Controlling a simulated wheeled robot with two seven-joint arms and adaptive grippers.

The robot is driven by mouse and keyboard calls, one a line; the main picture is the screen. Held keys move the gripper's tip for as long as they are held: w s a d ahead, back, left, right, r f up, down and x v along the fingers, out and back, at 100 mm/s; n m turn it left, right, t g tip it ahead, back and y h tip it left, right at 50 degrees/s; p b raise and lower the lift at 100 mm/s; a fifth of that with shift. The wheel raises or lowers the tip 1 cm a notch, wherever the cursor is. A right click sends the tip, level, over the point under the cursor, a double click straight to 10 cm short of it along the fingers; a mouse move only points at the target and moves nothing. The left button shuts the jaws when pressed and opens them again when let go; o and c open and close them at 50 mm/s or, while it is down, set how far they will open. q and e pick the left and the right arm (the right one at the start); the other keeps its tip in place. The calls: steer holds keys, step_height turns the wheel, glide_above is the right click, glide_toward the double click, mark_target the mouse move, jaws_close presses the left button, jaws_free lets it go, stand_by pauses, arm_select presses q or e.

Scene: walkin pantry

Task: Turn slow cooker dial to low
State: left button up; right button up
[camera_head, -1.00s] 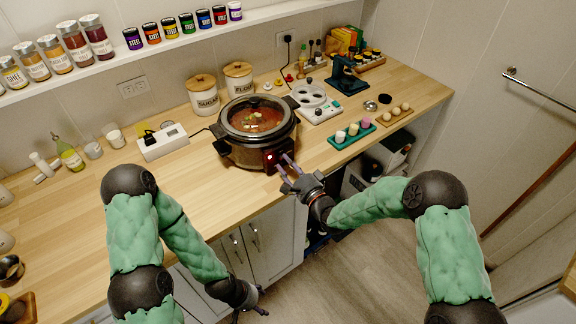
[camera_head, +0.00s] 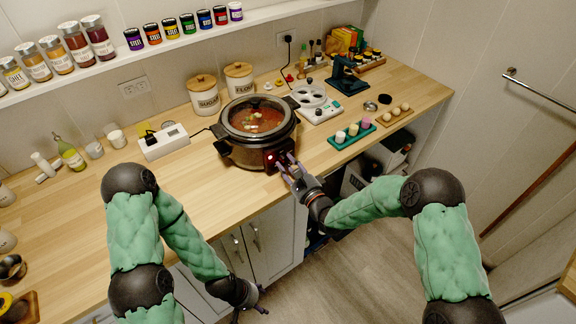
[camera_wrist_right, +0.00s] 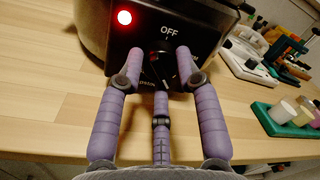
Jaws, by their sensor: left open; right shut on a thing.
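The slow cooker (camera_head: 245,155) stands on the wooden counter with its lid on and reddish food inside. Its black control panel (camera_wrist_right: 205,50) carries a lit red light (camera_wrist_right: 124,17), the word OFF and a dark dial (camera_wrist_right: 160,68). My right gripper (camera_head: 288,164) is at the front of the panel; in the right wrist view its purple fingers (camera_wrist_right: 158,62) are shut on the dial from both sides and partly hide it. The dial's exact setting is hard to read. My left gripper (camera_head: 252,303) is open and empty, low in front of the cabinets.
A green tray with small cups (camera_head: 335,143) and a white appliance (camera_head: 318,112) stand right of the cooker. Canisters (camera_head: 203,95) stand behind it. A white box (camera_head: 163,143) sits to its left. The counter front at left is clear.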

steer(key=shift+w+d, duration=0.1)
steer(key=shift+d, duration=0.1)
steer(key=o, duration=1.2)
steer(key=shift+c, duration=0.2)
steer(key=v, duration=1.2)
steer(key=shift+a, duration=0.1)
